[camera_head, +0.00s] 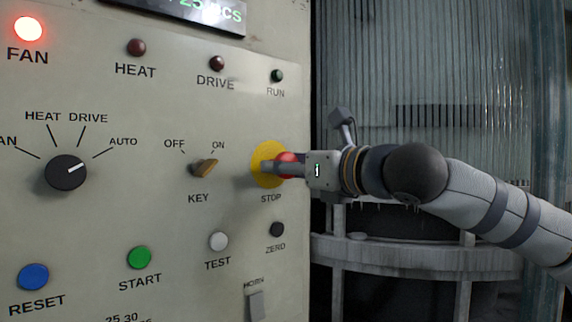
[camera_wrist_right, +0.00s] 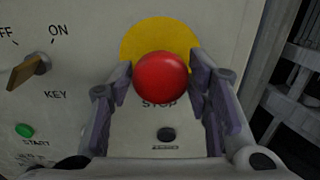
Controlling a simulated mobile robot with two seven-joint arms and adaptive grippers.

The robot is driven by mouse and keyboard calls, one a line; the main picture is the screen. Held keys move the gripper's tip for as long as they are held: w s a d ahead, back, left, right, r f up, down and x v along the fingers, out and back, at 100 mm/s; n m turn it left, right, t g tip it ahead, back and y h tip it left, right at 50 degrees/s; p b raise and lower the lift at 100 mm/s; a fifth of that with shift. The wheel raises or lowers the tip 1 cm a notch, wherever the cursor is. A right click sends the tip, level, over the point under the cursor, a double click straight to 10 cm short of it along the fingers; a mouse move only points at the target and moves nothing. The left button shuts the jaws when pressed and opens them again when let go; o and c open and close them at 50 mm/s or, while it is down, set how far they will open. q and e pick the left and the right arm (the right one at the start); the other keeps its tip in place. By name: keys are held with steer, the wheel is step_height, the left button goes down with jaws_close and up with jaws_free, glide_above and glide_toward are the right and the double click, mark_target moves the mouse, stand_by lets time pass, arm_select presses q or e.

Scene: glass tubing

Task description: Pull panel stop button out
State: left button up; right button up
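The red stop button (camera_head: 287,161) sits on a round yellow plate (camera_head: 264,152) at the right of the grey control panel, above the STOP label. In the right wrist view the button (camera_wrist_right: 161,77) is a red ball before the yellow plate (camera_wrist_right: 160,36). My right gripper (camera_head: 275,167) comes from the right; in its wrist view its fingers (camera_wrist_right: 161,82) lie one on each side of the button, seemingly against it. The button's stem is hidden, so how far it stands out cannot be told. My left gripper is not in view.
A key switch (camera_head: 205,168) and a black mode dial (camera_head: 66,172) are left of the button. The START (camera_head: 139,257), TEST (camera_head: 218,241) and ZERO (camera_head: 277,229) buttons are below. The FAN lamp (camera_head: 28,28) glows red. Ribbed glass (camera_head: 430,70) stands behind my arm.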

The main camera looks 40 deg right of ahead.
steer(key=shift+o, duration=0.5)
steer(key=shift+s, duration=0.15)
steer(key=s+d, duration=0.1)
steer(key=s, duration=1)
steer(key=shift+s, duration=0.4)
